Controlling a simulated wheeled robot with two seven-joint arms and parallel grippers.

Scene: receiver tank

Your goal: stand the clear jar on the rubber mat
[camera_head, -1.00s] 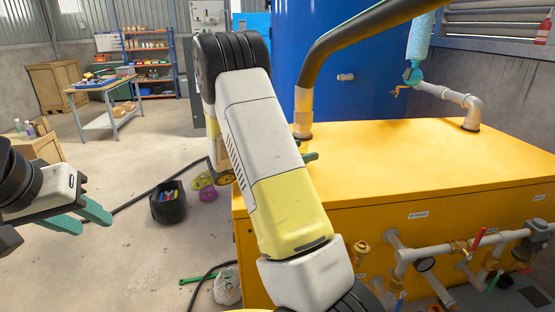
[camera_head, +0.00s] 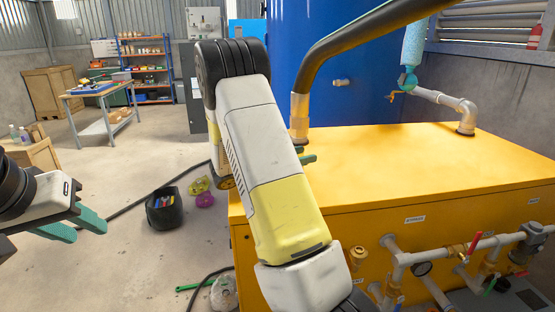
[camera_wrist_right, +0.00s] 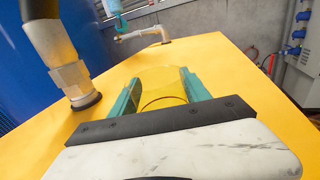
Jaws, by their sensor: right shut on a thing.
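The clear jar (camera_wrist_right: 163,78) is see-through and tinted yellow by the surface behind it. In the right wrist view it sits between the teal fingers of my right gripper (camera_wrist_right: 159,92), which is shut on it over the yellow tank top. I cannot tell whether the jar touches the top. In the head view my right arm hides the jar, and only teal fingertips of the right gripper (camera_head: 308,158) show beside it. My left gripper (camera_head: 82,230) is at the left, empty, its teal fingers apart. I cannot make out the rubber mat.
The yellow tank top (camera_head: 420,165) has wide free room. A thick dark pipe with a metal fitting (camera_wrist_right: 72,80) rises at its left, and a grey elbow pipe (camera_head: 455,105) stands at the back. A blue tank (camera_head: 345,60) is behind. A black bin (camera_head: 165,210) stands on the floor.

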